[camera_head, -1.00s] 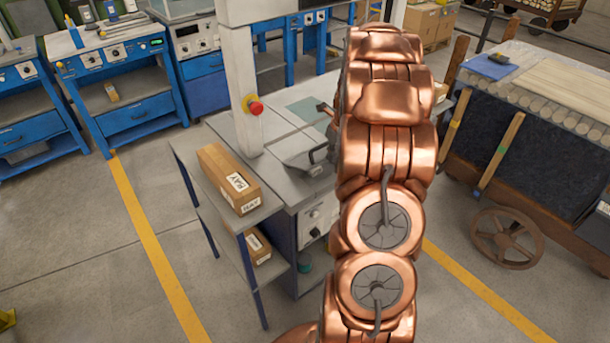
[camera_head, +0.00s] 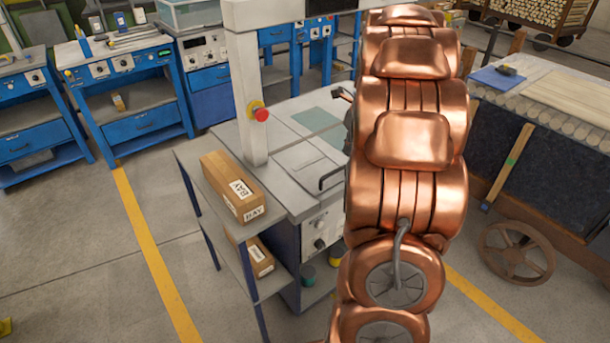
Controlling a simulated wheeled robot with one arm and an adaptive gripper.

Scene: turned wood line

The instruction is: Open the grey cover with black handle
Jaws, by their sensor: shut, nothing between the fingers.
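The grey cover (camera_head: 299,162) lies on the top of the grey machine bench, left of my arm, and looks flat or nearly flat. Its black handle (camera_head: 331,178) stands up at the right front part of the cover. My copper arm hides the bench to the right of it. Only a small dark part of my gripper (camera_head: 342,94) shows past the arm's left edge, behind the cover and apart from the handle. It appears shut and empty; most of it is hidden.
A white post with a red button (camera_head: 260,111) rises at the cover's left. Cardboard boxes (camera_head: 232,186) sit on a side shelf. A wooden cart (camera_head: 540,150) stands right of my arm. Blue workbenches (camera_head: 125,90) line the back left.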

